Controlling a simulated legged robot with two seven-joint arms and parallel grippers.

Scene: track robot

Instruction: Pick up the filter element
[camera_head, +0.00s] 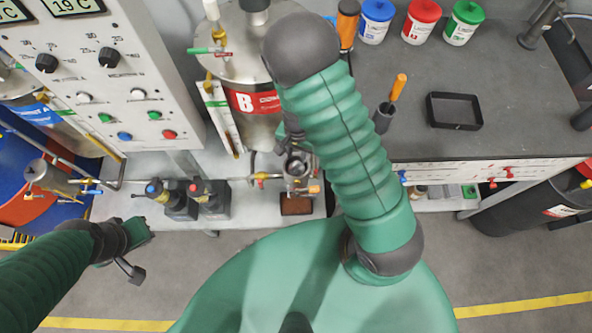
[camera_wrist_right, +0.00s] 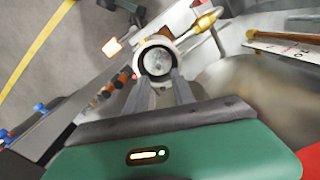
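A round metal housing (camera_head: 297,172) sits on the pipework at the front of the bench, below the tank marked B. In the right wrist view, a pale round piece (camera_wrist_right: 157,61), which looks like the filter element, sits inside its open ring. My right gripper (camera_wrist_right: 163,78) points at this opening. Its two grey fingers are apart, with tips at the ring's near edge; I cannot tell whether they touch it. Nothing shows held between them. In the head view my right arm hides most of that gripper. My left gripper (camera_head: 135,250) hangs over the floor at lower left, away from the housing.
A metal tank (camera_head: 245,60) stands behind the housing. A control panel (camera_head: 110,75) is at left, with two dark pumps (camera_head: 195,198) below. The dark worktop (camera_head: 520,110) at right holds an empty black tray (camera_head: 454,111) and lidded jars (camera_head: 421,22). Pipes and valves crowd the housing.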

